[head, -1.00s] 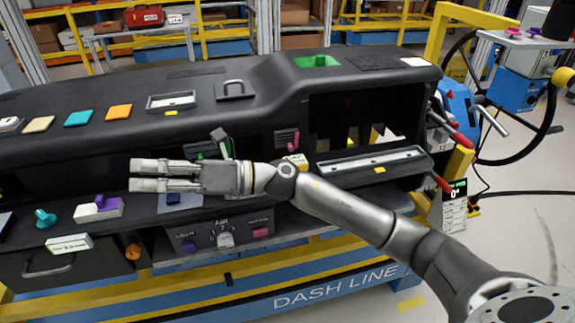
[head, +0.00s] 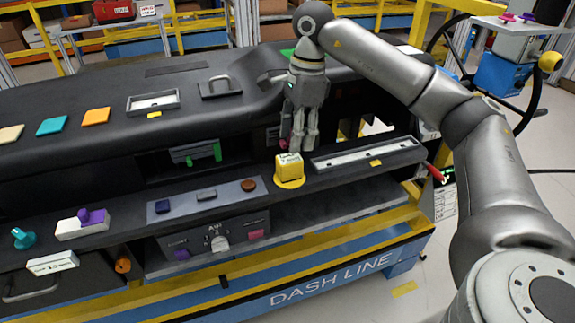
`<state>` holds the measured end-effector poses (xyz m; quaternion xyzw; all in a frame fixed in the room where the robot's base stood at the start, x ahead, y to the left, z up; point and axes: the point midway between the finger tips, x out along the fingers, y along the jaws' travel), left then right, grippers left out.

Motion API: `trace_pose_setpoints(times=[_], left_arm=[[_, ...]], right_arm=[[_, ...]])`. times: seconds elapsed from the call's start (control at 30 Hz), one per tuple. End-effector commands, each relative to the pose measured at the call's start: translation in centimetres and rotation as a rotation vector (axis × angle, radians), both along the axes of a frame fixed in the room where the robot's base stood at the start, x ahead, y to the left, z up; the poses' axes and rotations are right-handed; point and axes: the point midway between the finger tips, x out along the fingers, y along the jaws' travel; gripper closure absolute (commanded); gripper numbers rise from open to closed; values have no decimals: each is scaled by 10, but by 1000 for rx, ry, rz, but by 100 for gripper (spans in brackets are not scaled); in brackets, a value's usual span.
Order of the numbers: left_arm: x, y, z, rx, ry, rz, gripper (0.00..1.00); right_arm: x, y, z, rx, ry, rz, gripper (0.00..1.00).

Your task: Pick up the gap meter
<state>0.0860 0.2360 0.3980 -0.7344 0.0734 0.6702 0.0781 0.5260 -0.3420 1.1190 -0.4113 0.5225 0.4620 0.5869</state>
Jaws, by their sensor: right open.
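A small yellow box with a pale top and dark marks, which looks like the gap meter (head: 289,165), stands on a round yellow base on the dashboard ledge, right of the middle. My right gripper (head: 298,145) points down just behind and above it. Its fingers are open and hold nothing. The fingertips look close to the box's top rear edge, but I cannot tell whether they touch it. My left gripper is not in view.
A ledge with a long pale strip (head: 365,153) lies just right of the box. A panel with several buttons (head: 206,196) lies to its left. The dashboard hood (head: 190,118) rises behind, with a dark recess under it. A steering wheel (head: 548,105) stands at far right.

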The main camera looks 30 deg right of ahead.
Motion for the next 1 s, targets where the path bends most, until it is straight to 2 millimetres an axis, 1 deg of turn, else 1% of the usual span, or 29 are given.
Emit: trace_pose_setpoints(times=[0.03, 0.1, 0.2, 0.37, 0.53, 0.63, 0.77, 0.97, 1.0], left_arm=[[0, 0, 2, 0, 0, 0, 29], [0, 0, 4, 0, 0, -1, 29], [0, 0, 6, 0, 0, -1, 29], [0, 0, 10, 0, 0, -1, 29], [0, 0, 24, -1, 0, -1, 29], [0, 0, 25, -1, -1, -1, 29], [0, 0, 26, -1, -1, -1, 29], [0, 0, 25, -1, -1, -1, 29], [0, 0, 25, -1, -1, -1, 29]], right_arm=[[-1, 1, -9, 1, 4, 0, 57], [0, 3, -19, 1, 3, 0, 57], [1, 5, -30, 1, 1, 1, 57], [1, 7, -40, 2, 1, 1, 57], [0, 16, -63, 3, 3, 2, 57], [1, 17, -78, 4, 2, 1, 57], [2, 18, -86, 5, -1, 1, 57], [2, 18, -87, 5, -2, 1, 57], [2, 18, -87, 5, -1, 1, 62]])
